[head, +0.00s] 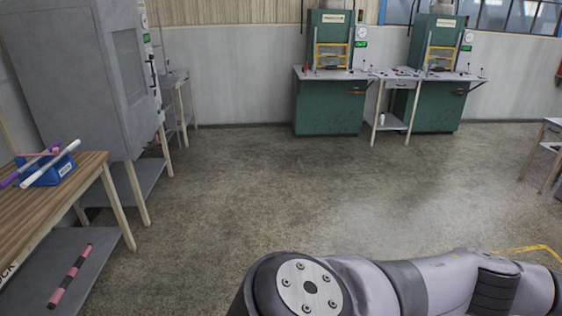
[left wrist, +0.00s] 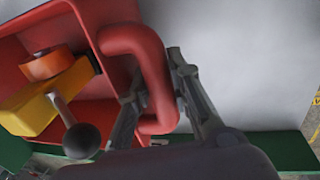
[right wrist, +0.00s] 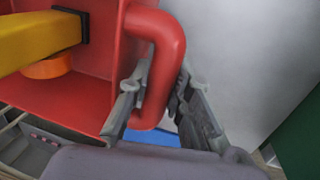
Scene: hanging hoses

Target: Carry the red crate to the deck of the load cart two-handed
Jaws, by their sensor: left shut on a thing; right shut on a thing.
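The red crate (left wrist: 95,15) shows in part in the left wrist view and again in the right wrist view (right wrist: 75,92); it is out of the head view. A yellow part with an orange ring and a dark ball knob lies in it. My left gripper (left wrist: 155,82) is shut on one red tube handle of the crate, a finger on each side. My right gripper (right wrist: 160,85) is shut on the other red handle (right wrist: 168,45). The load cart cannot be made out with certainty; a plain light grey surface (left wrist: 245,60) shows beside the crate.
In the head view, a wooden table (head: 75,185) with a blue holder (head: 48,170) stands at left by a grey cabinet (head: 75,75). Green stations (head: 328,105) line the back wall. The middle floor (head: 250,190) is clear. My arm crosses the bottom right.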

